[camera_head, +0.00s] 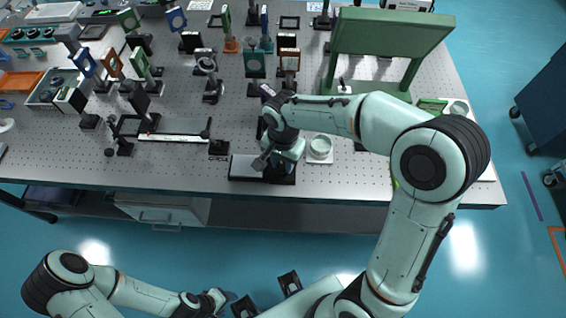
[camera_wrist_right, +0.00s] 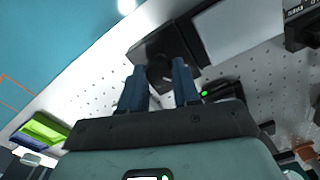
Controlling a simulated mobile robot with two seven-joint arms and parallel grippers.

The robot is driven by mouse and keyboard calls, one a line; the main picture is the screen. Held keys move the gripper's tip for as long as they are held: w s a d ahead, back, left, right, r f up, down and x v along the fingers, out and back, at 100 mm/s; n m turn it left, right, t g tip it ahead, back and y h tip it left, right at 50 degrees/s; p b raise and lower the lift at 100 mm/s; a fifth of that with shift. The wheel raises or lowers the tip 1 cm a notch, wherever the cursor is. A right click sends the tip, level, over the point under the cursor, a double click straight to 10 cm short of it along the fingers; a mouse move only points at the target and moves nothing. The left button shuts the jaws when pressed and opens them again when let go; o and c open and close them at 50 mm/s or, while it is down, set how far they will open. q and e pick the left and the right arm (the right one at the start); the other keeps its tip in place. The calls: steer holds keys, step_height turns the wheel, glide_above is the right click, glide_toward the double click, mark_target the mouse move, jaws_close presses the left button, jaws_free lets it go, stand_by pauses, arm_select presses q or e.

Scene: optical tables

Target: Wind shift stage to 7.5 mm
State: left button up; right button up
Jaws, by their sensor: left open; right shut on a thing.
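The shift stage stands near the front edge of the table, with a pale flat plate (camera_head: 246,167) on a black base and a dark block (camera_head: 281,176) at its right. In the right wrist view its pale plate (camera_wrist_right: 238,35) and dark block (camera_wrist_right: 150,48) also show. My right gripper (camera_wrist_right: 160,85) is shut on the round dark knob (camera_wrist_right: 160,72) at the block's end, one blue finger on each side. In the head view my right gripper (camera_head: 279,163) partly hides the stage. No scale reading is legible. My left gripper (camera_head: 225,296) is open, low in front of the table and away from the stage.
A white rail on black posts (camera_head: 174,138) stands left of the stage. A round pale dish (camera_head: 320,146) sits close to its right. Several optic mounts crowd behind, and a green frame (camera_head: 390,35) stands at the back right. Bare perforated tabletop (camera_head: 60,150) lies at front left.

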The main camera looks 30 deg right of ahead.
mark_target(283, 165)
steer(key=m+b, duration=0.1)
steer(key=m, duration=0.2)
steer(key=shift+m, duration=0.3)
arm_select(q)
steer(key=shift+s+f+b, duration=0.2)
steer(key=shift+s+f, duration=0.1)
steer(key=shift+f, duration=0.25)
steer(key=shift+s+f+b, duration=0.15)
steer(key=shift+s+f, duration=0.1)
steer(key=shift+f, duration=0.3)
arm_select(e)
steer(key=shift+m, duration=1.4)
steer(key=shift+r, duration=0.1)
steer(key=o, duration=1.1)
steer(key=shift+c, duration=0.2)
arm_select(q)
steer(key=shift+w+r+p, duration=0.25)
steer(key=shift+r+p, duration=0.2)
steer(key=shift+r, duration=0.1)
steer(key=shift+w+r+p, duration=0.25)
steer(key=shift+r+p, duration=0.2)
steer(key=shift+r, duration=0.05)
arm_select(e)
step_height(283, 165, up, 13)
steer(key=shift+r, duration=0.15)
